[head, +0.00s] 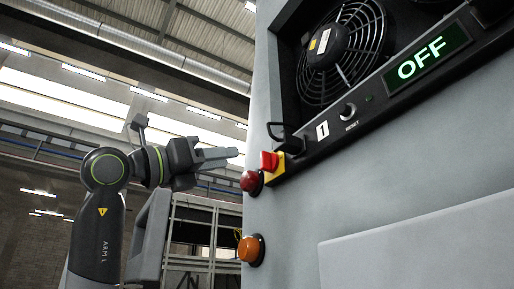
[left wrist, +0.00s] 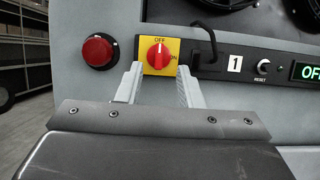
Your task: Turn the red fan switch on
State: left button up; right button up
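The red fan switch (head: 269,161) is a rotary knob on a yellow plate at the left end of the black panel strip. In the left wrist view the knob (left wrist: 158,56) stands roughly upright, towards the OFF mark, with ON at its right. The display (head: 428,63) reads OFF in green-white letters. My left gripper (head: 228,157) is just left of the knob in the head view. In the left wrist view its two fingers (left wrist: 158,83) are spread, with the knob ahead between their tips and nothing held. Contact with the knob cannot be told. My right gripper is not in view.
A red lamp (head: 251,182) and an orange lamp (head: 250,249) stick out from the grey cabinet near the switch. A black handle (head: 288,138), a label "1" and a RESET button (head: 349,111) lie to its right. A fan (head: 341,52) sits above.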

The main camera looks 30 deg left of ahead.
aim_at(261, 153)
pick_arm(q)
jog(key=p+x, duration=0.4)
jog(key=x, duration=0.5)
jog(key=shift+c, duration=0.4)
grip_shut()
